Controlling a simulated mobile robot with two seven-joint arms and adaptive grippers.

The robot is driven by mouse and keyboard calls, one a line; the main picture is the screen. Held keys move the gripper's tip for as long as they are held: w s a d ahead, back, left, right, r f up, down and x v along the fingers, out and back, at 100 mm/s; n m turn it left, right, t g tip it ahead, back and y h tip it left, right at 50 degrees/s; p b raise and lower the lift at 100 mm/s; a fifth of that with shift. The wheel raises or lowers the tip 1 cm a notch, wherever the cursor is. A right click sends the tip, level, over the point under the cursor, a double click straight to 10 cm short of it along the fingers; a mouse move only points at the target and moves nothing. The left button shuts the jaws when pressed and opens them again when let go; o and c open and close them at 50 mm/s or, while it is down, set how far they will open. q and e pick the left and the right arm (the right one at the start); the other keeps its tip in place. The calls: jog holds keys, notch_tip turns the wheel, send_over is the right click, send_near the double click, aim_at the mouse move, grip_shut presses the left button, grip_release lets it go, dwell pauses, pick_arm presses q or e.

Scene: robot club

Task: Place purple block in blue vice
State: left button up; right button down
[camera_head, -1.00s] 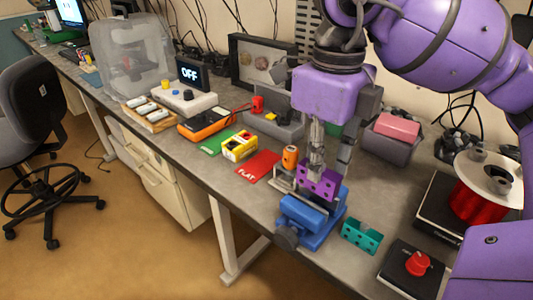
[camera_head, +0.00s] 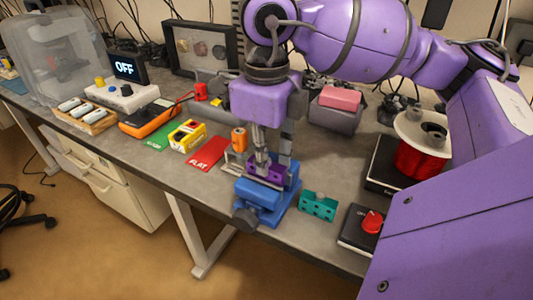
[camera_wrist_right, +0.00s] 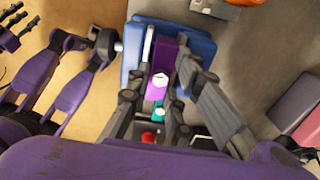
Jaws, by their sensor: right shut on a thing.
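The purple block (camera_head: 265,171) is in the right gripper (camera_head: 268,160), at the top of the blue vice (camera_head: 259,207). In the right wrist view, the purple block (camera_wrist_right: 160,55) lies lengthwise between the blue sides of the vice (camera_wrist_right: 196,42), beside a grey jaw strip. The gripper fingers (camera_wrist_right: 155,105) are shut on the block from above. The block's lower part is hidden, so I cannot tell whether it touches the vice floor. The vice's dark handle (camera_head: 245,220) faces the table's front edge. My left gripper does not show in the head view.
A teal block with holes (camera_head: 318,206) stands right of the vice. A black box with a red knob (camera_head: 371,222) is farther right. An orange cylinder (camera_head: 239,139) and red FLAT card (camera_head: 206,154) lie left. A red spool (camera_head: 420,155) stands at the right.

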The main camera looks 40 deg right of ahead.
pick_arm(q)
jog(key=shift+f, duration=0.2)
pick_arm(e)
jog(key=shift+f, duration=0.3)
jog(key=c, duration=2)
grip_release()
jog(key=o, duration=0.4)
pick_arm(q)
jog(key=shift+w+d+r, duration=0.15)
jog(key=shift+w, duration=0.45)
pick_arm(e)
jog(key=shift+r, duration=0.3)
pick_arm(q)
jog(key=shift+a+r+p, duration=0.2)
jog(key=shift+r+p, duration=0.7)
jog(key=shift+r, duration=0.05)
pick_arm(e)
notch_tip(320, 180, up, 13)
jog(key=shift+f, duration=0.2)
